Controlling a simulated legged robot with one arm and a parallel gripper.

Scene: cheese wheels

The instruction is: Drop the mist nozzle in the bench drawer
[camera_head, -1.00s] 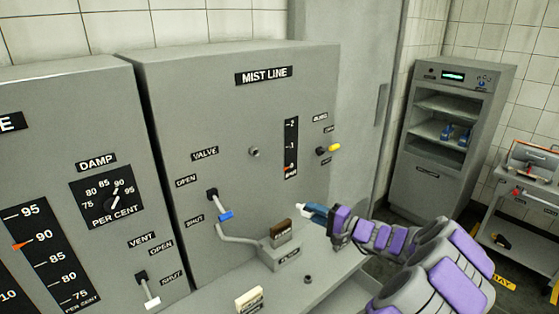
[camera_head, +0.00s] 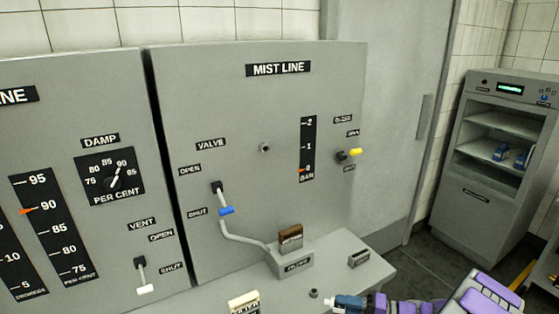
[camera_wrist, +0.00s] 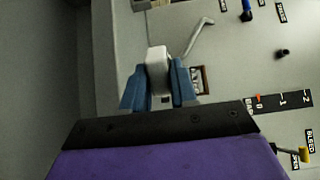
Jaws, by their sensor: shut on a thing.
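My gripper (camera_head: 348,302) is at the bottom edge of the head view, low over the front of the bench (camera_head: 345,275). In the wrist view its blue fingers (camera_wrist: 158,90) are shut on a pale grey, block-like piece, which I take to be the mist nozzle (camera_wrist: 158,68). Its far end points away from the gripper, and the fingers hide its lower part. In the head view the piece is too small to make out clearly. I cannot make out a bench drawer in either view.
The mist line panel (camera_head: 265,130) stands behind the bench. A blue-handled valve lever (camera_head: 226,211) and pipe lead to a grey filter block (camera_head: 293,262). A small dark fitting (camera_head: 314,293) is close to my gripper. A cream block (camera_head: 243,303) lies left; a shelf cabinet (camera_head: 495,160) stands right.

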